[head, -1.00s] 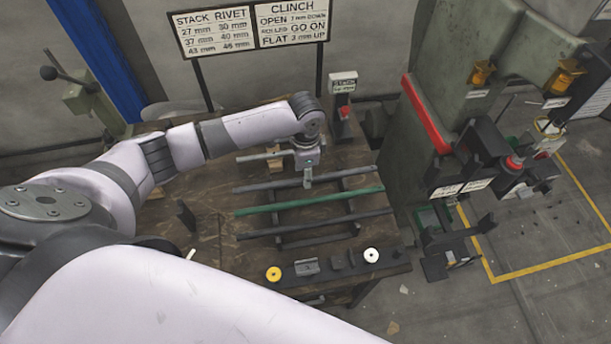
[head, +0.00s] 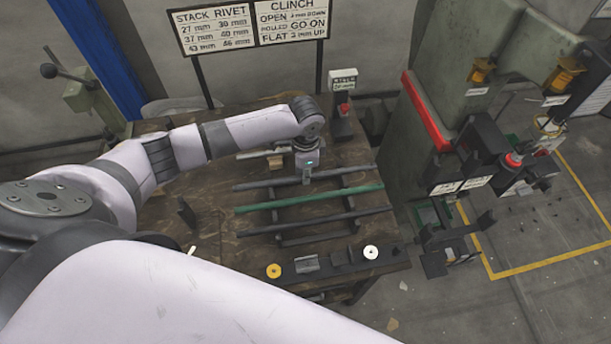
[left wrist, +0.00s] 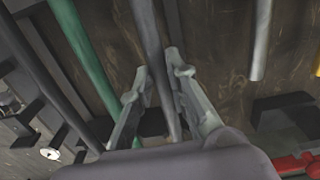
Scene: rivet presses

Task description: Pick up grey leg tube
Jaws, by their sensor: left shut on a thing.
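The grey leg tube (head: 345,172) is the far one of three tubes lying across a dark rack on the workbench. My left gripper (head: 307,181) points down onto it near its middle. In the left wrist view the two fingers (left wrist: 158,78) stand on either side of the grey tube (left wrist: 151,35), shut on it. The green tube (head: 285,203) lies beside it, and shows left of the fingers in the left wrist view (left wrist: 82,45). A dark grey tube (head: 340,218) is nearest on the rack. My right gripper is not in view.
A lighter tube (head: 258,154) lies behind the rack. A yellow roll (head: 274,271) and a white roll (head: 371,252) sit at the bench's front edge. A green press (head: 440,80) stands to the right. Sign boards (head: 250,25) stand behind the bench.

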